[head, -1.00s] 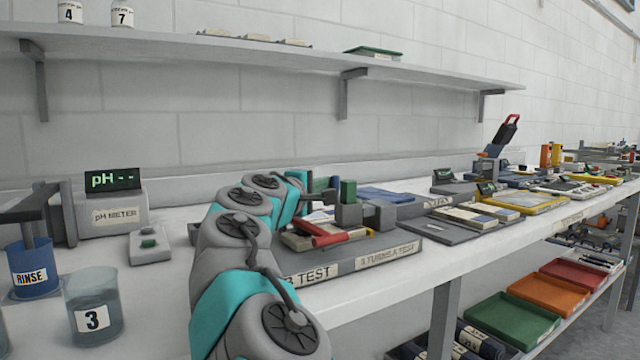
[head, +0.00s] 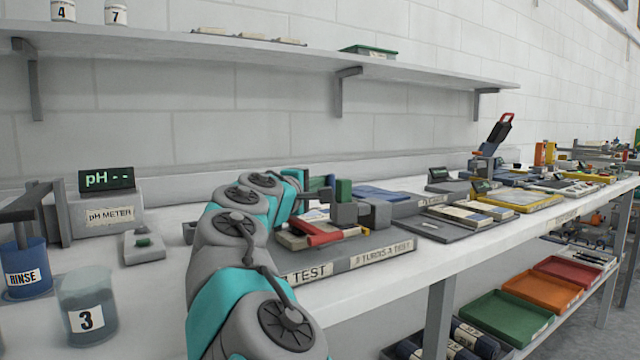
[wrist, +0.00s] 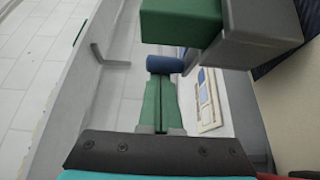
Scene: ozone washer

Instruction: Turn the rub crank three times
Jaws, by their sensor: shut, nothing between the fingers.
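The rub test station (head: 345,262) is a grey slab on the bench, with labels ending in "TEST" and "3 TURNS A TEST" along its front. On it stand grey blocks with an upright green grip (head: 343,190), which I take to be the crank handle. In the wrist view the green grip (wrist: 180,22) juts from a grey block at the top. My gripper (wrist: 161,80) shows as two green fingers pressed together, empty. A blue cylinder (wrist: 165,64) appears just beyond the fingertips; I cannot tell whether they touch. In the head view my arm partly hides the station.
A pH meter (head: 108,210), a blue rinse cup (head: 24,268) and a beaker marked 3 (head: 86,308) stand at left. A grey board with pads (head: 445,230) lies to the right. A wall shelf (head: 260,45) runs above. Colored trays (head: 508,312) sit below.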

